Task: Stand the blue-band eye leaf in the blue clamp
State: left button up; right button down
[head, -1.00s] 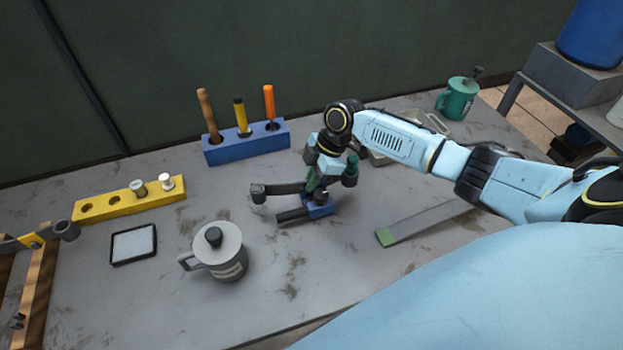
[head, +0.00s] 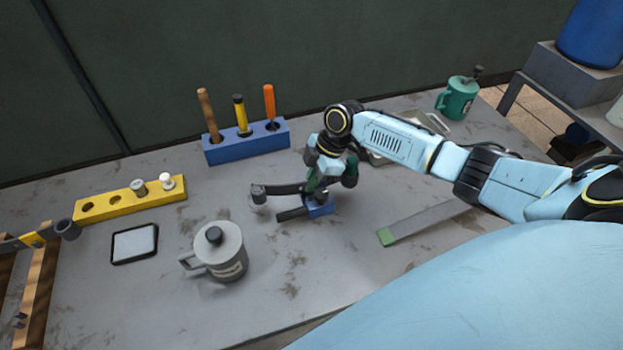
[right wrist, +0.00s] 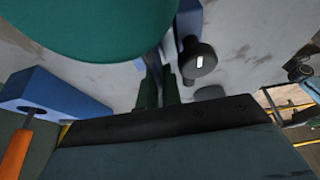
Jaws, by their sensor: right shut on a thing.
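My right gripper (head: 318,183) is shut just above the blue clamp (head: 320,208), on a dark leaf (head: 285,188). The leaf reaches left from the gripper, roughly level, and ends in a round eye. Its blue band cannot be made out; the gripper hides its right end. The clamp sits on the table with a dark bar to its left. In the right wrist view, the green fingers (right wrist: 158,92) are close together, and a blue part beside a black knob (right wrist: 198,60) shows past them. Whether the leaf touches the clamp cannot be told. My left gripper is out of view.
A grey mug (head: 220,255) stands front left of the clamp. A blue tool block (head: 245,145) is behind, a yellow holed block (head: 110,205) at left. A green-ended grey leaf (head: 425,222) lies at right. A yellow-banded leaf (head: 30,240) rests on a wooden rack.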

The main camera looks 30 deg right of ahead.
jog(key=shift+w+f+b, duration=0.1)
jog(key=shift+f+b, duration=0.35)
jog(key=shift+f, duration=0.05)
dwell(0.3)
jog(key=c, duration=1.6)
grip_release()
jog(key=shift+o, duration=0.6)
jog(key=shift+s+f, duration=0.15)
jog(key=shift+s, duration=0.05)
jog(key=o, duration=0.8)
jog(key=shift+c, duration=0.2)
jog(key=shift+w+r+p, duration=0.1)
jog(key=shift+r+p, duration=3.65)
jog(key=shift+r, duration=0.4)
